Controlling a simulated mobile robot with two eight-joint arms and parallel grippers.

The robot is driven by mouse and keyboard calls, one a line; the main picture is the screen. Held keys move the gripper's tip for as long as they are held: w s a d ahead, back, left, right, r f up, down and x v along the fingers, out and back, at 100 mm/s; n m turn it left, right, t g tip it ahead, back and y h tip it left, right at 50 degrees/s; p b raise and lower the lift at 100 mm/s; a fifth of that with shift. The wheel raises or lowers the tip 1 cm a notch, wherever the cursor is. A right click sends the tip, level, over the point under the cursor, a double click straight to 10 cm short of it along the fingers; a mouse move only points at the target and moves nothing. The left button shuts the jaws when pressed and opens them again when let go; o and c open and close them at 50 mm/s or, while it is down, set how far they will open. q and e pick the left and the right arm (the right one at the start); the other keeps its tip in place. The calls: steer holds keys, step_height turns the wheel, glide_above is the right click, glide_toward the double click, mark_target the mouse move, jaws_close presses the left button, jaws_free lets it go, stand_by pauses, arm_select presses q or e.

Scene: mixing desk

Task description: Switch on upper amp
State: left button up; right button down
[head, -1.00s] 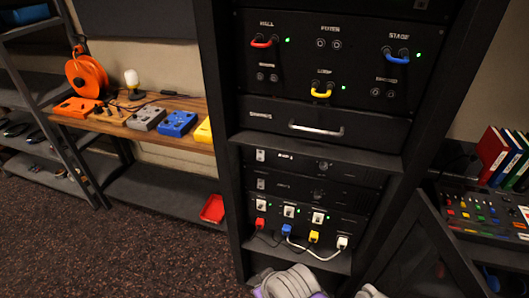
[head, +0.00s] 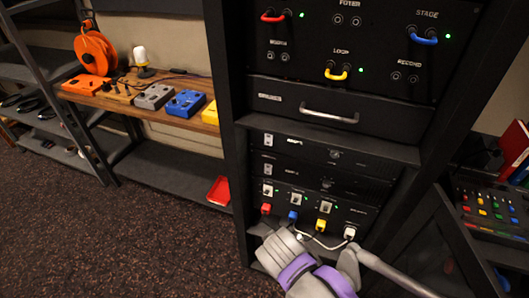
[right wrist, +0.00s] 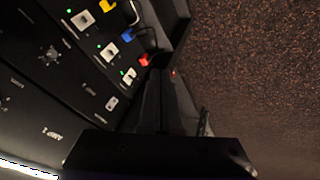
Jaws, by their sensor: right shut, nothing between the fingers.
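The upper amp (head: 312,151) is a black rack unit below the drawer in the head view. Its pale switch (head: 268,140) is at its left end and its knob (head: 335,154) is right of centre. I see no lit lamp on it. The lower amp (head: 320,180) sits just below, with its own switch (head: 268,168). In the right wrist view the upper amp's label (right wrist: 52,132) shows sideways, and its switch is not visible there. My right gripper (right wrist: 170,78) is shut and empty, beside the rack front. My left gripper is not in view.
Below the amps is a power strip with switches, green lamps and red (head: 266,208), blue, yellow and white plugs. A drawer handle (head: 330,113) juts out above. My grey and purple arm crosses the rack's foot. A wooden bench (head: 135,98) stands left; a mixer (head: 490,210) right.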

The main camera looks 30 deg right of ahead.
mark_target(268, 144)
arm_select(q)
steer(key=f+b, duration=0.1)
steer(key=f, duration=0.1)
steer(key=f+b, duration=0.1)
steer(key=b, duration=0.1)
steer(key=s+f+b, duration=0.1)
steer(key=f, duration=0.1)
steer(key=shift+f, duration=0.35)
arm_select(e)
steer(key=w+r+n+t+h, duration=0.2)
steer(key=w+r+n+h, duration=0.1)
steer(key=w, duration=0.5)
steer(key=w+r+n+t+h, duration=0.3)
steer(key=w+r+h, duration=0.3)
steer(key=w, duration=0.3)
steer(key=shift+d+h, duration=0.15)
steer(key=shift+h, duration=0.25)
steer(key=shift+t, duration=0.3)
steer(key=x, duration=1.4)
steer(key=shift+f, duration=0.1)
steer(key=shift+w+d, duration=0.15)
steer(key=shift+d, duration=0.05)
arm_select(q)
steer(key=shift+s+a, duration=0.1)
arm_select(e)
steer(key=shift+a+f, duration=0.1)
